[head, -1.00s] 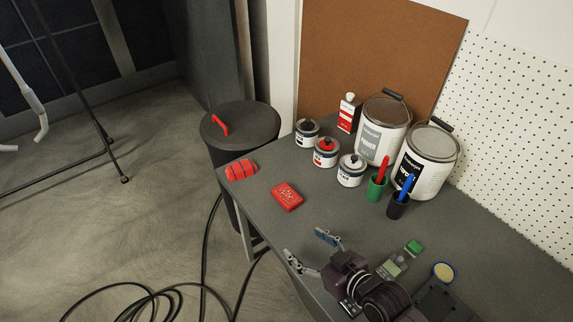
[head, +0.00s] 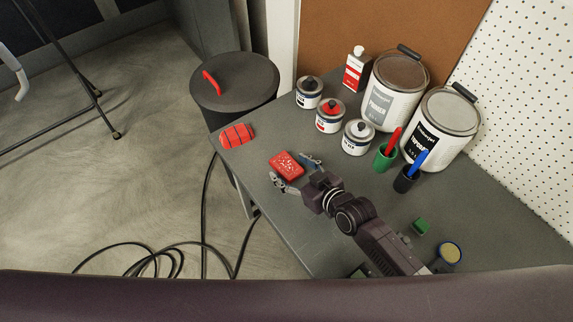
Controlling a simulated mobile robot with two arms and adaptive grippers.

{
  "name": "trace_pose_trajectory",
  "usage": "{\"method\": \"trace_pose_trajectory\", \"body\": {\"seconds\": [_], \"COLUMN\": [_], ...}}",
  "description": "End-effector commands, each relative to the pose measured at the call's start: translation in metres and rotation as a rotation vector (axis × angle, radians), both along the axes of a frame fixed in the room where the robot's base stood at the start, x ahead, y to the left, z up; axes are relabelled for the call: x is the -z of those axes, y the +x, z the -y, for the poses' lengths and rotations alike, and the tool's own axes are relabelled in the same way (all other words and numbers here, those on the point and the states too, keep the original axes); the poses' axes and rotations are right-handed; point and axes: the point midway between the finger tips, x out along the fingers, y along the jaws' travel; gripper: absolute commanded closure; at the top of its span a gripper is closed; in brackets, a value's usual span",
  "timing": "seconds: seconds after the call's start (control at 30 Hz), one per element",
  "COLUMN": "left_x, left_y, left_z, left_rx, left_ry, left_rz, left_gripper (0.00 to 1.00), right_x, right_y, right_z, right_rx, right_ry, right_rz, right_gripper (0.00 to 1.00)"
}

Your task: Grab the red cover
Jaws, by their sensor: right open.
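Two red things lie on the grey workbench (head: 285,222), and I cannot tell for sure which is the red cover. One is a flat red block with white speckles (head: 285,163). The other is a rounded red piece with dark lines (head: 237,136) near the bench's left corner. My right gripper (head: 295,171) is open, its fingers at the near side of the speckled block, one to the left and one to the right. I cannot tell whether they touch it. My left gripper is not in view.
Small paint tins (head: 330,116), large paint cans (head: 394,88), a red-and-white bottle (head: 356,70) and green (head: 385,158) and dark (head: 406,179) cups stand behind. A dark bin with a red handle (head: 234,88) stands left of the bench. A green block (head: 421,226) lies at right.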

Motion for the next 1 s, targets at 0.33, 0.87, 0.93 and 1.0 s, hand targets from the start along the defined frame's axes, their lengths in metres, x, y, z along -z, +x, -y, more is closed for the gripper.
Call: {"method": "trace_pose_trajectory", "body": {"seconds": [0.33, 0.87, 0.93, 1.0], "left_x": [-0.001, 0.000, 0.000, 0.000], "left_y": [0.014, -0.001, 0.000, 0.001], "left_z": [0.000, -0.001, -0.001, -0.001], "left_rx": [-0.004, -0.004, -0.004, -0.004], "left_ry": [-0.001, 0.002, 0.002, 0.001], "left_rz": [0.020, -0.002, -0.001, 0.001], "left_gripper": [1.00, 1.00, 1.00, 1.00], "right_x": [0.004, 0.002, 0.002, 0.002], "right_y": [0.005, 0.006, 0.006, 0.006], "right_z": [-0.004, -0.004, -0.004, -0.004], "right_rx": [0.000, 0.000, 0.000, 0.000], "right_ry": [-0.001, 0.000, 0.000, 0.000], "right_rz": [0.000, 0.002, 0.002, 0.002], "right_gripper": [0.34, 0.88, 0.88, 0.88]}}
